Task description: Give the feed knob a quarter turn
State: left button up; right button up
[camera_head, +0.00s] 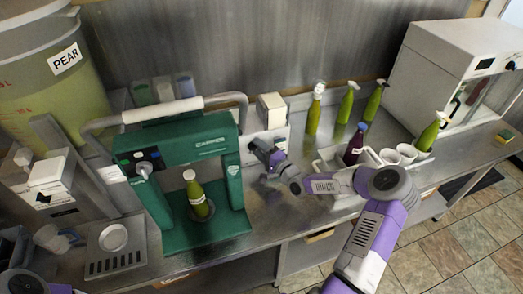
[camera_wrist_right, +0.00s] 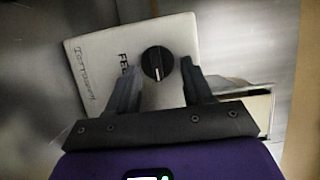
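The feed knob (camera_wrist_right: 157,63) is a round black dial with a pale pointer mark, on the face of a white box (camera_wrist_right: 95,65) lettered "FEE…", the rest covered. In the right wrist view the knob appears between the tips of my right gripper (camera_wrist_right: 160,66), whose fingers are spread with a gap on both sides. I cannot tell how far the tips are from the panel. In the head view my right gripper (camera_head: 254,149) is at the front of the white feed box (camera_head: 278,136), right of the green capper (camera_head: 170,150); the knob is hidden there. My left gripper is out of view.
A green bottle (camera_head: 196,194) stands in the capper. Right of the feed box are several green bottles, a dark bottle (camera_head: 355,145) in a white carrier and white cups (camera_head: 406,152). A large white machine (camera_head: 450,70) is at the right. A steel wall is behind.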

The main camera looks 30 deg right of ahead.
jog(key=s+d, duration=0.1)
jog(key=s, duration=0.7)
jog(key=shift+d+p, duration=0.3)
jog(key=shift+p, duration=0.05)
jog(key=shift+s, duration=0.1)
